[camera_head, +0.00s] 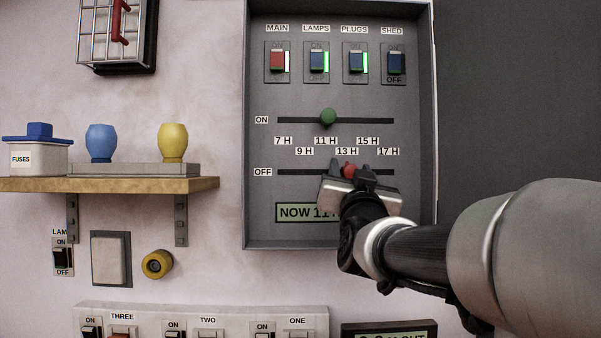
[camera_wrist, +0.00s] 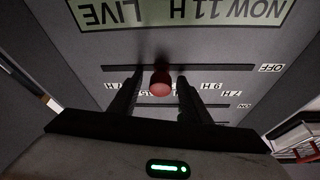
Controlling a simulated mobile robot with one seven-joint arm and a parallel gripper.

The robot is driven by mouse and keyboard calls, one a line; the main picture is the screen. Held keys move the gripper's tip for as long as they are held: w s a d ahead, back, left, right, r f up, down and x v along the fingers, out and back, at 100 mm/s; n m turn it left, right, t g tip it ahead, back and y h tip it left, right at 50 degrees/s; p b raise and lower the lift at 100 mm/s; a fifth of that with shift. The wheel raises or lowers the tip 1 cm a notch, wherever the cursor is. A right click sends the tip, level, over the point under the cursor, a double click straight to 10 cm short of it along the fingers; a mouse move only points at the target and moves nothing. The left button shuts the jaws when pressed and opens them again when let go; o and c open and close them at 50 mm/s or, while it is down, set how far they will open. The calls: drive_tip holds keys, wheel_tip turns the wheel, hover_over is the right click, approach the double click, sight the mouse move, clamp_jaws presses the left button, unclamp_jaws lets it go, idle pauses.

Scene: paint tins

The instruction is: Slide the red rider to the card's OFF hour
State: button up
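The red rider (camera_head: 348,169) sits on the OFF slot (camera_head: 300,172), below the 13 H label (camera_head: 347,151). In the wrist view the red rider (camera_wrist: 160,84) shows between my fingers, with a gap on each side. My gripper (camera_head: 348,172) is open, its two fingers standing either side of the rider close to the panel. The wrist view is upside down, and my fingers hide some hour labels there. The green rider (camera_head: 328,117) is on the ON slot (camera_head: 375,120), about above 11 H. I cannot see a card with hours in either view.
The grey cabinet (camera_head: 248,215) has raised side walls around the panel. Switches MAIN (camera_head: 277,61), LAMPS, PLUGS and SHED are above the slots. A display (camera_wrist: 190,10) reads NOW 11 H LIVE. A wooden shelf (camera_head: 120,184) with a fuse box and two vases is left.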

drive_tip(key=b+v, duration=0.1)
drive_tip(key=v, duration=1.6)
drive_tip(key=shift+s, duration=0.25)
drive_tip(key=shift+d, duration=0.1)
drive_tip(key=s+f+n+g+y, duration=0.2)
drive_tip(key=f+g, duration=0.4)
drive_tip(key=f, duration=0.6)
drive_tip(key=s+f+n+g+y, duration=0.1)
drive_tip(key=s+f+n+g, duration=0.3)
drive_tip(key=f, duration=0.7)
drive_tip(key=s+d+f+m+g+h, duration=0.1)
drive_tip(key=s+d+f+m+g, duration=0.25)
drive_tip(key=s+f+g, duration=0.55)
wheel_tip(320, 180, up, 18)
drive_tip(key=t+p, duration=0.2)
drive_tip(key=p, duration=1.5)
drive_tip(key=shift+n+p, duration=0.35)
drive_tip(key=shift+n, duration=0.1)
